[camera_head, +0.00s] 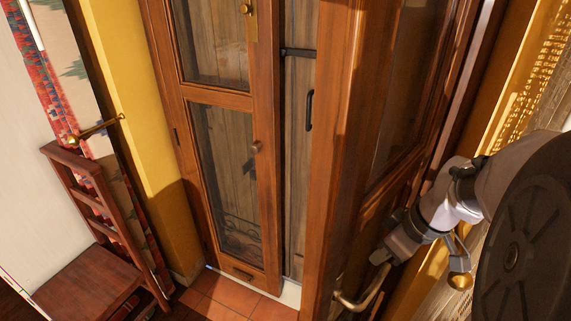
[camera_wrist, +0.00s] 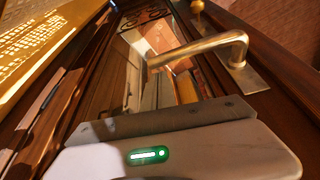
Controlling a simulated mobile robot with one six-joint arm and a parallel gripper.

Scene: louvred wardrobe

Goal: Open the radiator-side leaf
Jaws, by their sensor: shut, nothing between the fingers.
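A brown wooden leaf with glass (camera_head: 338,130) stands swung out toward me, right of the middle in the head view. Its brass lever handle (camera_head: 362,300) is low on it; the same lever shows large in the wrist view (camera_wrist: 200,48). My gripper (camera_head: 380,257) is shut and empty, just above and beside the lever in the head view. I cannot tell whether it touches the lever or the leaf. I cannot make out a radiator.
Between the leaves, grey boards with a black pull handle (camera_head: 309,110) show behind. A wooden chair (camera_head: 88,285) stands at the lower left by a yellow wall (camera_head: 125,80). A yellow wall (camera_head: 535,75) is close on my arm's right. Tiled floor (camera_head: 228,303) shows below.

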